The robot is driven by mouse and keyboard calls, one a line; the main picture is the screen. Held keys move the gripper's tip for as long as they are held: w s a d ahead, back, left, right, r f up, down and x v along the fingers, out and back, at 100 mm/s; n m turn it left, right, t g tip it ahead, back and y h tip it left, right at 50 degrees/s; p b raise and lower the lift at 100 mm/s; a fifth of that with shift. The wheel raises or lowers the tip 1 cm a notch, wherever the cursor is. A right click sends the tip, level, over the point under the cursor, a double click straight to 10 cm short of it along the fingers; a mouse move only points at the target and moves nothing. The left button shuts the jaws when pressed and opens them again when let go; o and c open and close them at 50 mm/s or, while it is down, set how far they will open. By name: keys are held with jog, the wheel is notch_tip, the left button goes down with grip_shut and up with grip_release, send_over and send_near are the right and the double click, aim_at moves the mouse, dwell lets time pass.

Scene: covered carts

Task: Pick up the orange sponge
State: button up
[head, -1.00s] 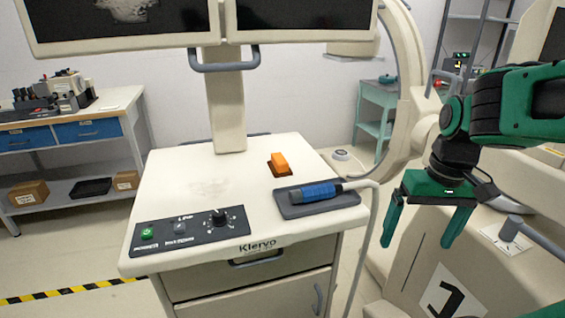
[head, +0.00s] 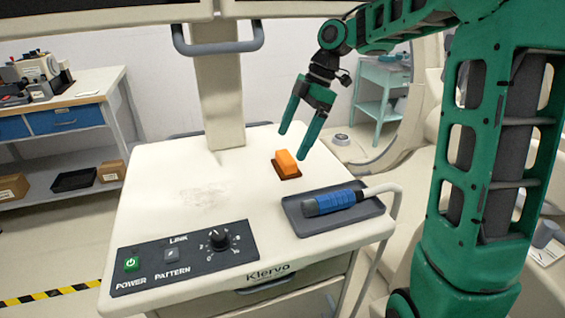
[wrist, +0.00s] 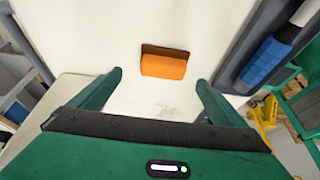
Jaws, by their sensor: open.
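The orange sponge (head: 288,162) lies on the cart's cream top (head: 185,195), toward the back and right of the middle, on a dark brown base. In the wrist view the sponge (wrist: 163,66) is beyond the fingertips, centred roughly between them. My green gripper (head: 294,134) is open and empty. In the head view it hangs just above and behind the sponge, fingers pointing down and to the left. In the wrist view both fingers of the gripper (wrist: 160,78) are apart, with nothing between them.
A grey tray (head: 300,228) with a blue-handled probe (head: 340,199) and cable lies right of the sponge. A control panel (head: 185,258) is at the cart's front. Monitors on a post (head: 222,100) rise behind. The cart top left of the sponge is clear.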

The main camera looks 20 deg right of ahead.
aim_at(285, 156)
jog(key=x, duration=0.6)
jog(key=shift+s+f, duration=0.2)
jog(key=shift+f, duration=0.1)
jog(key=shift+c, duration=0.3)
jog(key=c, duration=1.2)
jog(key=shift+r, duration=0.1)
jog(key=shift+r, duration=0.45)
jog(key=r, duration=0.2)
jog(key=a+r, duration=0.1)
jog(key=r, duration=0.1)
jog(key=shift+s+a, duration=0.15)
jog(key=shift+s, duration=0.25)
jog(key=s+a+r, duration=0.1)
jog(key=a+r, duration=0.1)
jog(key=a, duration=0.1)
jog(key=s+a+r, duration=0.4)
jog(key=a, duration=0.1)
jog(key=shift+s+a, duration=0.1)
jog(key=shift+a, duration=0.3)
